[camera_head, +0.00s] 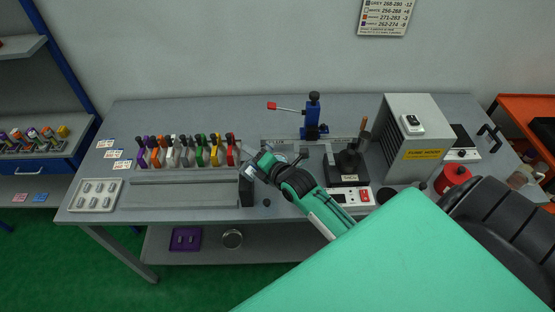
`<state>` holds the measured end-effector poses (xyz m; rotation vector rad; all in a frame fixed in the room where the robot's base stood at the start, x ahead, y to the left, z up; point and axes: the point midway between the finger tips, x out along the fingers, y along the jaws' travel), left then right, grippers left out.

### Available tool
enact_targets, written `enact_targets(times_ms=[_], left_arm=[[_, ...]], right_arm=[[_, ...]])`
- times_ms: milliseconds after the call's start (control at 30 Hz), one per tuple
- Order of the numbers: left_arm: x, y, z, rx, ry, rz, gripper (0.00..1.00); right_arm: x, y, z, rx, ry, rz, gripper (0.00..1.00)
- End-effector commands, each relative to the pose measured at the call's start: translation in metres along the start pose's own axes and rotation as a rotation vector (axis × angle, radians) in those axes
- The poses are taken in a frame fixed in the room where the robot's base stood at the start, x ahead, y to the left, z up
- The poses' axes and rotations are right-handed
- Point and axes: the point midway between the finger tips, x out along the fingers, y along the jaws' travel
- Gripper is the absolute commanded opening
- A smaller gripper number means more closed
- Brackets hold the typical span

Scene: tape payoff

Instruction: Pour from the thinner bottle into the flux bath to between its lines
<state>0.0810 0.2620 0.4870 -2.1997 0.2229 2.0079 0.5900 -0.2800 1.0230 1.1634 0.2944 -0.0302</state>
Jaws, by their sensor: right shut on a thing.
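My right gripper (257,166) shows at the end of my green arm, over the middle of the bench beside the right end of the long grey track. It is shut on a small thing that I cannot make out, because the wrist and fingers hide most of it. My left gripper is out of view. I cannot surely pick out the thinner bottle or the flux bath. A dark station with a small label (349,166) stands right of the gripper. A red container (453,178) stands at the right of the bench. No fill lines can be read.
A row of coloured clips (187,151) stands on the left of the grey bench (135,115). A blue press with a red-tipped lever (312,115) stands at the back. A grey fume hood box (413,128) stands right of centre. My arm covers the front right.

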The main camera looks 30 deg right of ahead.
Motion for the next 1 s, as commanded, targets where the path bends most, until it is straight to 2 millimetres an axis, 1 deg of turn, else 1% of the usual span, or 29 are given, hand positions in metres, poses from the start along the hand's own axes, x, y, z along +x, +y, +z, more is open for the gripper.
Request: enact_targets(times_ms=[33, 167, 333, 433, 1000], left_arm=[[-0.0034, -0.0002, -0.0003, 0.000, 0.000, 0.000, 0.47], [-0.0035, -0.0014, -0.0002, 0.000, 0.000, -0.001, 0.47], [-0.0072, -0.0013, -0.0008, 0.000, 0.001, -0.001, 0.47], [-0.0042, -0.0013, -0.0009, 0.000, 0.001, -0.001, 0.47], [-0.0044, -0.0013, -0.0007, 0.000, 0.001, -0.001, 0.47]], right_arm=[[-0.0007, 0.0011, 0.0021, -0.026, -0.004, -0.002, 0.23], [-0.0004, 0.0008, 0.0027, -0.042, -0.010, -0.003, 0.23], [-0.0008, 0.0037, 0.0060, -0.102, -0.026, -0.001, 0.23], [0.0003, 0.0000, 0.0060, -0.127, -0.034, -0.001, 0.23], [0.0003, 0.0001, 0.0064, -0.133, -0.036, -0.001, 0.23]])
